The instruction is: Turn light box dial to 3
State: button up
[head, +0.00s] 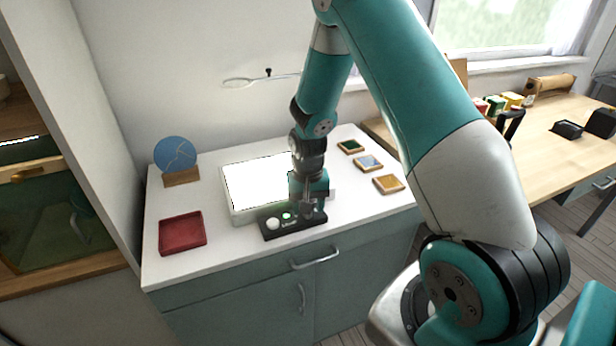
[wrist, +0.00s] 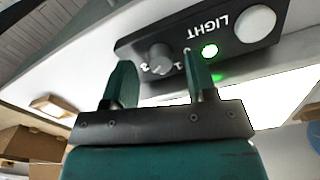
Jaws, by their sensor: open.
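The light box (head: 240,213) has a glowing white top and stands on the white counter. Its black control strip (head: 270,234) runs along the front edge and also shows in the wrist view (wrist: 130,49). The strip has a grey dial (wrist: 160,55), the word LIGHT, a lit green lamp (wrist: 209,51) and a round white button (wrist: 255,23). A 1 and a 3 show beside the dial; its pointer setting is not clear. My gripper (wrist: 158,62) is open, its fingers on either side of the dial in the picture. I cannot tell whether they touch it. In the head view my gripper (head: 308,208) hides the dial.
A red tray (head: 182,234) lies at the counter's front left. A blue disc (head: 175,154) stands on a wooden block behind it. Several small framed tiles (head: 388,184) lie right of the light box. A wooden table (head: 540,135) is at right.

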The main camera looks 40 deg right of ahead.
notch_tip(320, 180, up, 16)
dwell(0.3)
jog(key=shift+r, duration=0.1)
dwell(0.3)
